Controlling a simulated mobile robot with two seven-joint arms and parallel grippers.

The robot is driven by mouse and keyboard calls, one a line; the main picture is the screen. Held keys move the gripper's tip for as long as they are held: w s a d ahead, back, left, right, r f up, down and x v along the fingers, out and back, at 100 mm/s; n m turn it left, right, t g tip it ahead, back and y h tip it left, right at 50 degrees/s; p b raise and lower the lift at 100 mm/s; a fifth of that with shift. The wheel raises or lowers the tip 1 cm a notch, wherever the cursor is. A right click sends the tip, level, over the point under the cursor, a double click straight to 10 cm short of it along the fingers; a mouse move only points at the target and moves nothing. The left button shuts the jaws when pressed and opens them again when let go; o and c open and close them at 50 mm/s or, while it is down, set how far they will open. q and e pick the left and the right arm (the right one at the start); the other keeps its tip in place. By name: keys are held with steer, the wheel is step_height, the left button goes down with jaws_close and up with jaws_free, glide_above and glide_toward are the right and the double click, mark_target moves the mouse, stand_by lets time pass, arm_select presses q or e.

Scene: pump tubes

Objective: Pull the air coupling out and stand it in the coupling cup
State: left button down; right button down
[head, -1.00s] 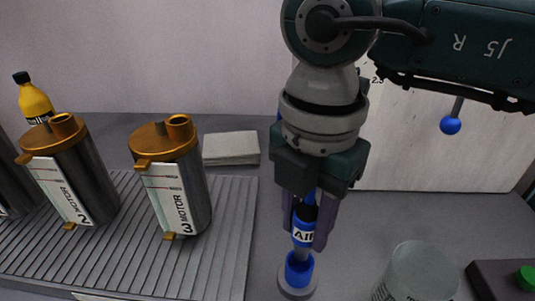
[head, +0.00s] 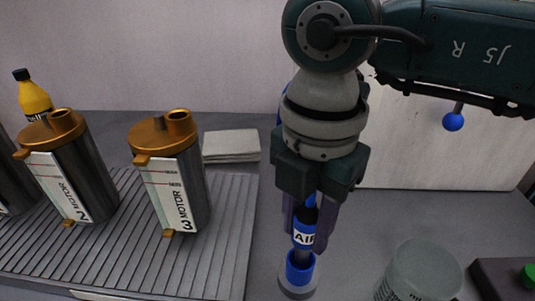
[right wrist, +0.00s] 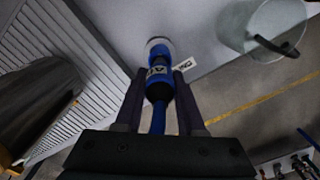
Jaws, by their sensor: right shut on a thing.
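The air coupling (head: 303,239) is blue and black with a white AIR label. It stands roughly upright between the fingers of my right gripper (head: 309,236), which is shut on it. It also shows in the right wrist view (right wrist: 157,82), with a blue hose running back from it between the fingers. Its lower end reaches into the mouth of a short blue holder (head: 299,273) on a grey round base. How deep it sits is hidden by the holder's wall. The right wrist view shows the pale round base (right wrist: 158,43) beyond the coupling. My left gripper is not in view.
A clear cup (head: 420,272) stands right of the blue holder. A dark box with a green button (head: 528,273) is at the far right. Motor canisters (head: 178,185) stand on the ribbed tray (head: 232,210) at left. A folded grey cloth (head: 231,146) lies behind.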

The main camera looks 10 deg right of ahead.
mark_target(304, 242)
steer(key=shift+f+b, duration=1.4)
steer(key=shift+f, duration=0.4)
steer(key=shift+c, duration=2.2)
jaws_free()
steer(key=shift+r, duration=0.1)
step_height(304, 242, up, 10)
steer(key=shift+f+p, duration=0.1)
steer(key=shift+p, duration=0.6)
